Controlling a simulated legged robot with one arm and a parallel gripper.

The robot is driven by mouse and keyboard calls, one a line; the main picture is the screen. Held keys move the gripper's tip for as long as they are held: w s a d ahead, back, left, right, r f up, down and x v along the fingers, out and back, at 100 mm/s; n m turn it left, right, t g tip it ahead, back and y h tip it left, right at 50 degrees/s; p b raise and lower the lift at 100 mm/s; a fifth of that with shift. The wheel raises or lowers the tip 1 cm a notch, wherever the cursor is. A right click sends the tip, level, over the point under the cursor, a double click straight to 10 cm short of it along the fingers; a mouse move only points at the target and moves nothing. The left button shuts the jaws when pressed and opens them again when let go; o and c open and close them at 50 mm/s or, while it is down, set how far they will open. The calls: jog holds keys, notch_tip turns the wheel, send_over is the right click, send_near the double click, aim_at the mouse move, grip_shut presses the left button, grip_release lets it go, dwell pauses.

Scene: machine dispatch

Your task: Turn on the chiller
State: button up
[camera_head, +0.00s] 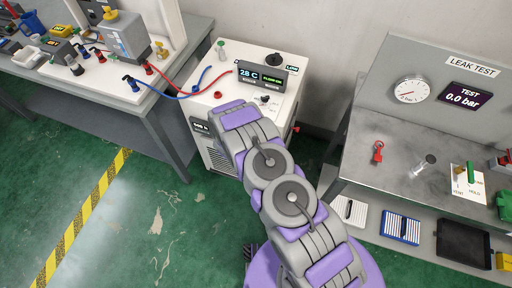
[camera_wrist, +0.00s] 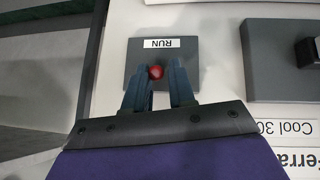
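The chiller (camera_head: 242,54) is the white-topped box at the centre of the head view, with a lit display (camera_head: 261,79) reading 28 C. In the wrist view a grey plate (camera_wrist: 185,48) carries an upside-down RUN label (camera_wrist: 158,43) and a small round red tip (camera_wrist: 155,72). My gripper (camera_wrist: 157,68) is over this plate, its two dark fingers apart on either side of the red tip. I cannot tell whether either finger touches it. In the head view my arm hides the gripper and part of the chiller's front.
Red and blue hoses (camera_head: 187,94) run from the left bench (camera_head: 100,78) to the chiller. On the right stands a leak test bench (camera_head: 392,141) with a gauge (camera_head: 409,91) and a display reading 0.0 bar. A larger grey block (camera_wrist: 268,60) sits beside the RUN plate.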

jog(key=o, duration=0.3)
jog(key=p+v, duration=0.2)
jog(key=v, duration=1.5)
jog(key=shift+a, duration=0.25)
jog(key=shift+r, duration=0.1)
